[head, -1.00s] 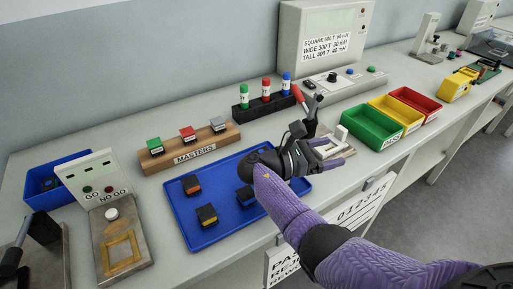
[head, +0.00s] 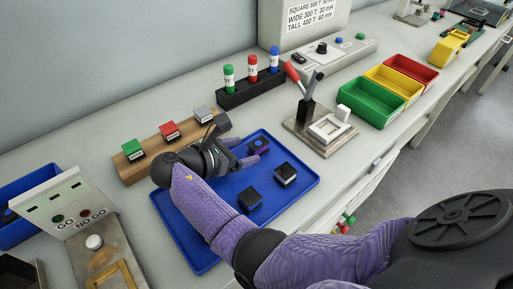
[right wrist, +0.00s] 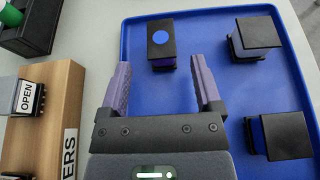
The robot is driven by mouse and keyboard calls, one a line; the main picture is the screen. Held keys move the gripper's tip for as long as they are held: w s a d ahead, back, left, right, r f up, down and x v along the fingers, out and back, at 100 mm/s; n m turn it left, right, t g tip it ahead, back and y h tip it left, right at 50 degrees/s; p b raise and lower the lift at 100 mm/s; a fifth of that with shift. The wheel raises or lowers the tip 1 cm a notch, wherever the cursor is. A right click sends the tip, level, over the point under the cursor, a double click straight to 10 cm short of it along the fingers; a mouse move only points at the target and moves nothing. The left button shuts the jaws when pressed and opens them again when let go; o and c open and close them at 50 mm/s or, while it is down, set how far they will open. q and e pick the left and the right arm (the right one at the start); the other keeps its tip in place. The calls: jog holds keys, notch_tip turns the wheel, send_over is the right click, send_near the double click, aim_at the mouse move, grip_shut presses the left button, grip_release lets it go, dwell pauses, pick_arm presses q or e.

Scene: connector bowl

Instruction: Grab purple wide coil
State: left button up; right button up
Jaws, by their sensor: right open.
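A dark coil block with a blue dot on its top (right wrist: 161,38) lies on the blue tray, straight ahead of my right gripper in the right wrist view. Its winding looks dark bluish purple, but the shade is hard to tell. In the head view the same coil (head: 262,142) is partly hidden by my fingers. My right gripper (head: 250,153) is open, its purple fingers low over the tray. In the right wrist view the fingertips (right wrist: 158,66) point at the coil's near side, with nothing held between them. My left gripper is not in view.
Two more dark-topped coils (head: 285,174) (head: 250,198) sit on the blue tray (head: 305,185). A wooden masters rack (head: 133,171) stands left of the gripper. A lever fixture (head: 322,130) and green, yellow and red bins (head: 368,105) stand to the right.

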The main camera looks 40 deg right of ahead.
aim_at(258, 148)
jog(key=x, duration=0.3)
jog(key=shift+s, duration=0.1)
jog(key=shift+a, duration=0.1)
grip_shut()
